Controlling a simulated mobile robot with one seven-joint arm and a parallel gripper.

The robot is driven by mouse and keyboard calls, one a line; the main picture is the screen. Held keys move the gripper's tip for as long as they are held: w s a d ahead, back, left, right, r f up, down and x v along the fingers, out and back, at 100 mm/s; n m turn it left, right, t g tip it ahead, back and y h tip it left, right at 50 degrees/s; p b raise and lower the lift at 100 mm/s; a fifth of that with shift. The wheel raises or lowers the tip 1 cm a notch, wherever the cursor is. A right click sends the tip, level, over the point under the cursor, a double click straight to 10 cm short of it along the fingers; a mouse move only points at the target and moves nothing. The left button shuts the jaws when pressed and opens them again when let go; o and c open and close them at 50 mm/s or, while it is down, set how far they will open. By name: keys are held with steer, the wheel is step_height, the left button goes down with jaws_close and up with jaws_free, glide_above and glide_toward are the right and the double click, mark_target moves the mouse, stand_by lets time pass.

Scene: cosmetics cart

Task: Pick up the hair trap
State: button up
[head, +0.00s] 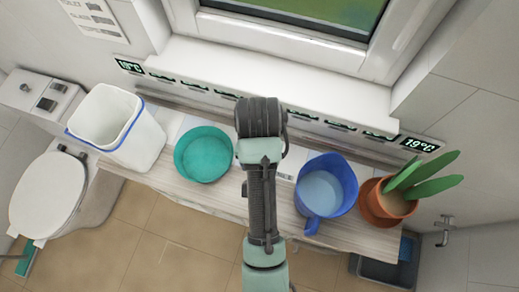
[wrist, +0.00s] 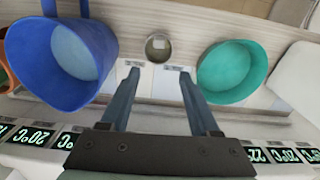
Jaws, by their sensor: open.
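A small round metallic piece with a dark top, which looks like the hair trap (wrist: 158,47), sits on the shelf in the wrist view, between the blue jug and the teal bowl. My gripper (wrist: 158,72) is open and empty. Its two fingers are spread to either side of the line to the hair trap, which shows just beyond the fingertips. I cannot tell the height gap between them. In the head view my arm covers the hair trap and the gripper's fingers.
A blue jug (head: 321,186) and a teal bowl (head: 203,154) flank the arm on the wooden shelf (head: 226,192). A white bin (head: 118,127) stands at the left and a potted plant (head: 388,201) at the right.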

steer(key=f, duration=0.1)
steer(key=s+f, duration=0.1)
steer(key=f+b, duration=0.1)
steer(key=shift+s+f, duration=0.15)
steer(key=shift+s, duration=0.15)
steer(key=f, duration=0.4)
steer(key=shift+w, duration=0.3)
steer(key=shift+s+f+p, duration=0.1)
steer(key=shift+f+p, duration=0.1)
steer(key=shift+p, duration=0.15)
steer(key=shift+f+p, duration=0.55)
steer(key=shift+f, duration=1.8)
jaws_close()
